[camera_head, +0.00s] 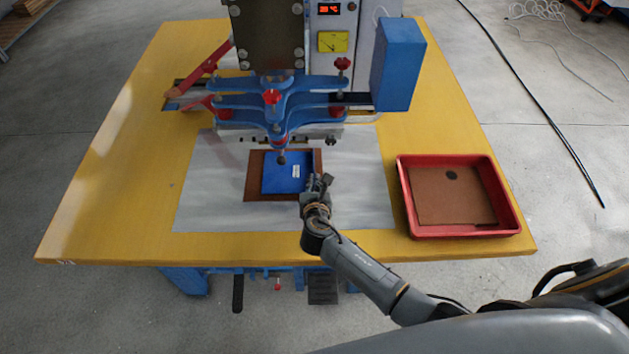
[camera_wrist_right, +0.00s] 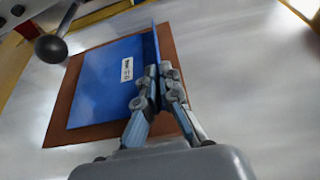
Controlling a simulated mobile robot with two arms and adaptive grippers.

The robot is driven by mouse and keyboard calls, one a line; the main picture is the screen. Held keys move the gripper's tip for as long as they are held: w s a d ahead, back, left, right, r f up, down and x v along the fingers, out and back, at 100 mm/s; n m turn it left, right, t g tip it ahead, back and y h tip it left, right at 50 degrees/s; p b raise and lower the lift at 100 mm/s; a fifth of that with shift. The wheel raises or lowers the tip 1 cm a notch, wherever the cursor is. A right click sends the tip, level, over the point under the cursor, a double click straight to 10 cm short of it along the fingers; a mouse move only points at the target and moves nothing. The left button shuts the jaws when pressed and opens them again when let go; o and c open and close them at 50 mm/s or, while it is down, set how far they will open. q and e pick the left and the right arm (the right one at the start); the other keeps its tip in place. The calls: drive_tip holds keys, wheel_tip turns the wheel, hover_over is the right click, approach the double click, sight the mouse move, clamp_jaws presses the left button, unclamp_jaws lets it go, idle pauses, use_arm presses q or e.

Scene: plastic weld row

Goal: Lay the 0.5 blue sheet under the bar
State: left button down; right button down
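The blue sheet (camera_head: 284,173) has a small white label and lies over a brown sheet (camera_head: 254,184) on the grey mat, in front of the press bar (camera_head: 300,133). In the right wrist view the blue sheet (camera_wrist_right: 105,85) has its right edge turned up as a narrow flap. My right gripper (camera_head: 322,186) is at that right edge. Its fingers (camera_wrist_right: 160,85) are close together with the flap between them. The label is too small to read. My left gripper is not in view.
A red tray (camera_head: 408,205) holding a brown sheet (camera_head: 452,190) stands at the right of the yellow table (camera_head: 110,180). The blue press head, red handles and a black ball knob (camera_wrist_right: 51,48) are close above the sheets. The grey mat (camera_head: 210,190) is clear at left.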

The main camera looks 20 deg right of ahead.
drive_tip(key=shift+f, duration=0.1)
idle(0.3)
drive_tip(key=c, duration=1.4)
unclamp_jaws()
drive_tip(key=shift+c, duration=0.2)
drive_tip(key=shift+r+p, duration=1.65)
drive_tip(key=shift+p, duration=0.4)
drive_tip(key=shift+s+f+p+v, duration=0.1)
drive_tip(key=shift+f+p+v, duration=0.1)
drive_tip(key=shift+p+v, duration=0.45)
drive_tip(key=shift+s+f+p+v, duration=0.1)
drive_tip(key=shift+f+p+v, duration=0.1)
drive_tip(key=shift+v, duration=0.85)
drive_tip(key=shift+f+p+v, duration=0.15)
drive_tip(key=shift+p+v, duration=0.3)
drive_tip(key=shift+v, duration=0.45)
drive_tip(key=shift+s+a+r+p, duration=0.1)
drive_tip(key=shift+s+a+p, duration=0.15)
drive_tip(key=shift+s, duration=0.4)
drive_tip(key=shift+s+a+r+p, duration=0.15)
drive_tip(key=shift+s+p, duration=0.1)
drive_tip(key=shift+s, duration=0.45)
drive_tip(key=shift+f, duration=0.15)
